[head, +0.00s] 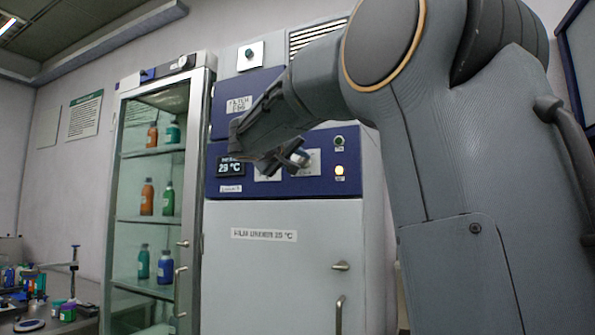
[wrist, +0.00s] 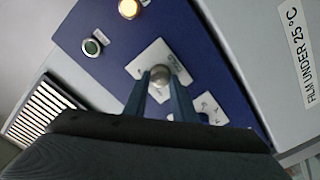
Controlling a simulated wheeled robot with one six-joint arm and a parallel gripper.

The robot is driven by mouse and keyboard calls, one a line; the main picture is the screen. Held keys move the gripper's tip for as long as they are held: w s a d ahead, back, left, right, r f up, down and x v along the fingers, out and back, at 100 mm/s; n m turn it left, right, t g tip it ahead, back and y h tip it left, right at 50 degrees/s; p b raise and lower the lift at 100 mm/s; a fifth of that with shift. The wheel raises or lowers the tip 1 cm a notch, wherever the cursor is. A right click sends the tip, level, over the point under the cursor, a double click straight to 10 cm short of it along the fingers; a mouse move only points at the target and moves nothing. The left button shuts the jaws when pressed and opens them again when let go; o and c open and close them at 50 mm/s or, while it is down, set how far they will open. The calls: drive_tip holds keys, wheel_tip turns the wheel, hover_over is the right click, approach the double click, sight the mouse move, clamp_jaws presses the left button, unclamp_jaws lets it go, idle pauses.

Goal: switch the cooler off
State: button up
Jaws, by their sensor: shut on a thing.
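The cooler (head: 270,250) is a tall pale cabinet with a blue control panel (head: 350,188) across its top. In the wrist view, a round metallic knob (wrist: 160,72) sits on a white label plate (wrist: 147,58) on that panel. My gripper (wrist: 161,84) is shut on this knob, one finger on each side of it. In the head view my gripper (head: 298,160) is against the panel and hides most of the knob. An amber lamp (head: 340,170) on the panel is lit; it also shows in the wrist view (wrist: 128,8). The plate's lettering is unclear.
A green round control (head: 339,142) sits above the amber lamp. A dark temperature display (head: 231,166) is on the panel's left. A second white plate (wrist: 208,108) is near my fingers. A glass cabinet (head: 113,200) with bottles stands to the left.

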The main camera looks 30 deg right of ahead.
drive_tip(key=n+b, duration=0.1)
drive_tip(key=n, duration=0.1)
drive_tip(key=shift+f+n+b, duration=0.1)
drive_tip(key=shift+n+b, duration=0.2)
drive_tip(key=shift+n, duration=0.1)
drive_tip(key=n+b, duration=0.1)
drive_tip(key=n, duration=0.2)
drive_tip(key=shift+n, duration=0.3)
drive_tip(key=n, duration=0.3)
drive_tip(key=shift+n, duration=0.3)
drive_tip(key=shift+n+p, duration=0.4)
drive_tip(key=shift+n, duration=1.2)
drive_tip(key=o, duration=1)
drive_tip(key=shift+a, duration=0.1)
drive_tip(key=shift+o, duration=0.2)
